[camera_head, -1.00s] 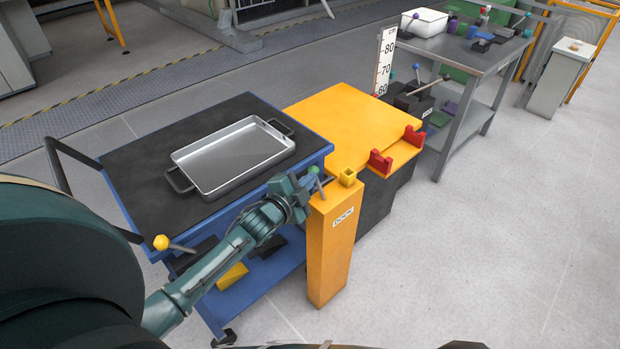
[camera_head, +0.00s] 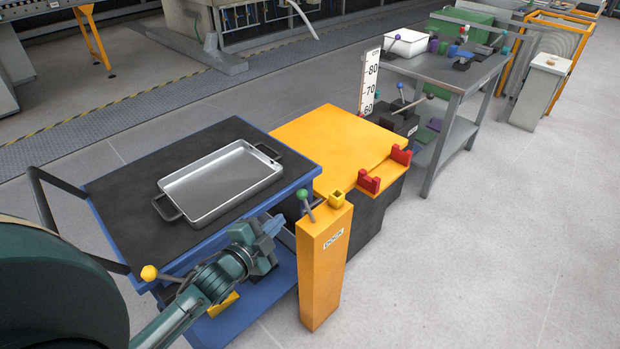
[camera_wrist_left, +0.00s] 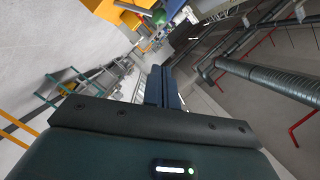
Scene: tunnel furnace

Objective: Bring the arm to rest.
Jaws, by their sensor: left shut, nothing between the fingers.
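My left arm comes in from the lower left in the head view. Its gripper (camera_head: 266,229) is beside the blue cart's near side, left of the orange dock post (camera_head: 322,268). The gripper is shut and empty. In the left wrist view its fingers (camera_wrist_left: 163,88) lie together with nothing between them. A lever with a green knob (camera_head: 302,194) stands by the top of the post, apart from the gripper; the green knob also shows in the left wrist view (camera_wrist_left: 159,16). My right gripper is not in view.
A metal tray (camera_head: 222,183) sits on the blue cart (camera_head: 306,178). A yellow-knobbed lever (camera_head: 150,273) is at the cart's near left corner. An orange-topped stand (camera_head: 330,140) with red brackets adjoins the cart. A grey workbench (camera_head: 440,68) stands behind. Floor to the right is clear.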

